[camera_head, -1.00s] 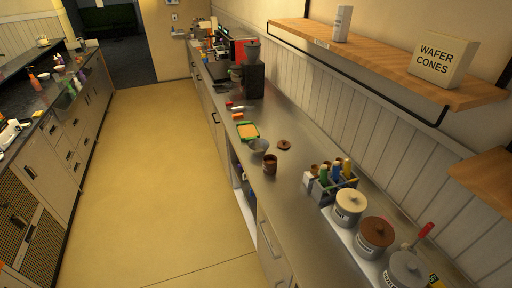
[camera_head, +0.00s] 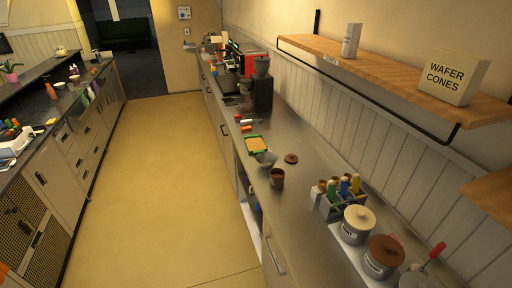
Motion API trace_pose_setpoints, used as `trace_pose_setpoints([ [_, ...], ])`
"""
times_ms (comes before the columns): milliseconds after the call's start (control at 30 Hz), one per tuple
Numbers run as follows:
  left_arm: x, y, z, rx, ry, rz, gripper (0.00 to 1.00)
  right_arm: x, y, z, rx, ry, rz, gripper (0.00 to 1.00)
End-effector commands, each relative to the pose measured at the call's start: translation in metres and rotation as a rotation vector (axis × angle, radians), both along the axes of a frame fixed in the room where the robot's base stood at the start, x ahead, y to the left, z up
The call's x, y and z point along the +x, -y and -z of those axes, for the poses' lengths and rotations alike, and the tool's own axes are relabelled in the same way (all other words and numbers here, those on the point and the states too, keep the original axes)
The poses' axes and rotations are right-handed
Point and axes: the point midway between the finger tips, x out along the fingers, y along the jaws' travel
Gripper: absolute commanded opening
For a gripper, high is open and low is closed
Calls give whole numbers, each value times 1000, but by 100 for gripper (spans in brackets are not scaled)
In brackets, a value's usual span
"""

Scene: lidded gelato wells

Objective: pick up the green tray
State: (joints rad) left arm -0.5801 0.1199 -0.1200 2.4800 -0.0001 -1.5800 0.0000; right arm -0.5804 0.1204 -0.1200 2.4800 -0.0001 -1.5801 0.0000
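The green tray (camera_head: 249,145) lies flat on the steel counter on the right, a good way along it. It is small in view, with a green rim and something yellow-tan filling its middle. A grey metal bowl (camera_head: 265,159) stands right at its near edge and overlaps it slightly in the picture. Neither of my grippers shows in this view.
A brown cup (camera_head: 277,178) and a brown lid (camera_head: 291,158) are near the bowl. Lidded wells (camera_head: 357,223) and a caddy (camera_head: 338,198) of several bottles stand nearer. A dark grinder (camera_head: 262,86) stands beyond. A wooden shelf (camera_head: 380,72) overhangs the counter. The aisle floor (camera_head: 170,180) is clear.

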Motion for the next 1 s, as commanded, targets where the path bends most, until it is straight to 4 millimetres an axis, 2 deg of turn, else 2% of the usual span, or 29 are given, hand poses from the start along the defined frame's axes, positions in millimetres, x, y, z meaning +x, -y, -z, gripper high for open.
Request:
trace_pose_setpoints([
  [333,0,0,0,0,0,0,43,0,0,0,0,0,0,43],
  [533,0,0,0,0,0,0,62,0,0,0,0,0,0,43],
  [1000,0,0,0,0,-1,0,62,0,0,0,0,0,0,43],
])
